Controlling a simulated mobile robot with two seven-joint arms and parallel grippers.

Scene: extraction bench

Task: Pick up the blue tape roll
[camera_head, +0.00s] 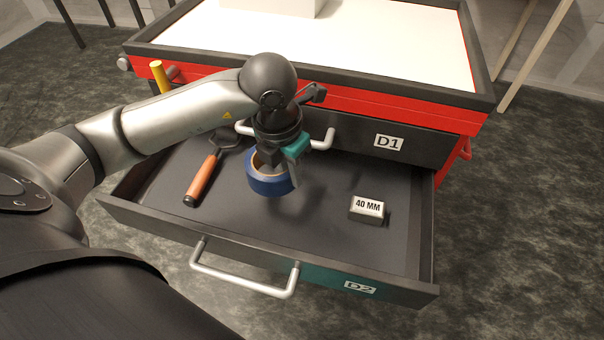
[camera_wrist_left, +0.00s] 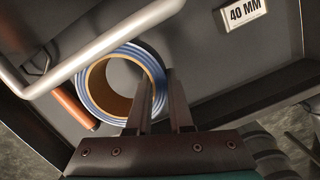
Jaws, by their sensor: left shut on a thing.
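The blue tape roll (camera_head: 268,186), a blue ring with a tan core, is in the open drawer D2 (camera_head: 210,228). My left gripper (camera_head: 284,172) points down at the roll and is shut on its wall at the right side. In the left wrist view the roll (camera_wrist_left: 84,99) shows as a ring, with one finger of my gripper (camera_wrist_left: 160,100) inside the hole and the other outside. I cannot tell whether the roll's underside touches the drawer floor. My right gripper is not in view.
A tool with an orange handle (camera_head: 201,180) lies left of the roll. A block marked 40 MM (camera_head: 367,208) lies to the right. The closed drawer D1 (camera_head: 410,149) has a handle (camera_head: 325,140) close behind my gripper. The drawer floor between roll and block is clear.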

